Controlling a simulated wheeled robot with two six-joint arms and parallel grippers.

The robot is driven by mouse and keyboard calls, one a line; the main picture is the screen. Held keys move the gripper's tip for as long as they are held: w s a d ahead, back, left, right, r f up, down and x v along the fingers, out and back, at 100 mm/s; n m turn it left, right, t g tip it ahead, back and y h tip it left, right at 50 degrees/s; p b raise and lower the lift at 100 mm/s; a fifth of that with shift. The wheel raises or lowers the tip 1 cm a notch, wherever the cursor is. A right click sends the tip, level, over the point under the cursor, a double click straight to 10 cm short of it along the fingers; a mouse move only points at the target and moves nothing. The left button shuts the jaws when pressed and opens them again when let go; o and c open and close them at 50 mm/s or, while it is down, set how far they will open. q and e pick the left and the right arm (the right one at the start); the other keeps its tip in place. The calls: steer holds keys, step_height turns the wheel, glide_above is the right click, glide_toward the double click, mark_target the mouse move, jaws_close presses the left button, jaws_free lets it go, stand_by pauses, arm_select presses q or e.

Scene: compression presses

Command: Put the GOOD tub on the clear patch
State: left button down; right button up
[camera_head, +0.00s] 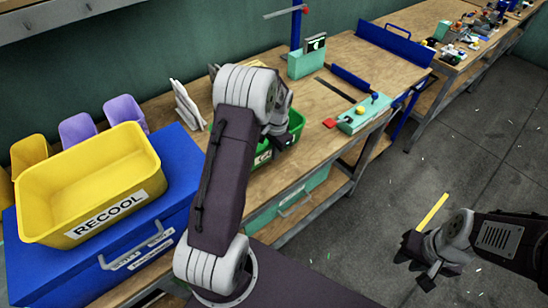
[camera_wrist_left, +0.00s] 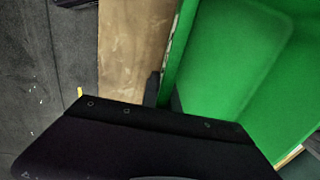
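The green tub (camera_head: 296,121) stands at the front of the wooden bench, partly hidden behind my left arm. A pale label shows on its front, too small to read. In the left wrist view the tub (camera_wrist_left: 225,50) fills the upper right. My left gripper (camera_head: 284,139) is at the tub's rim. In the wrist view its two dark fingertips (camera_wrist_left: 166,95) lie close on either side of the tub's wall, apparently shut on it. My right gripper (camera_head: 418,262) hangs over the floor away from the bench; its finger gap is unclear. Bare bench top (camera_head: 291,94) shows right of the tub.
A yellow RECOOL tub (camera_head: 105,170) sits on a blue box (camera_head: 178,163) at left. Purple bins (camera_head: 77,129) stand behind it. A teal block with knobs (camera_head: 364,114), a blue bar (camera_head: 350,77) and a teal device (camera_head: 305,63) occupy the bench further right.

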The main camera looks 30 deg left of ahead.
mark_target(274, 163)
arm_select(q)
steer(key=shift+f, duration=1.4)
steer(key=shift+f, duration=0.15)
steer(key=c, duration=1.6)
jaws_free()
steer(key=shift+c, duration=0.2)
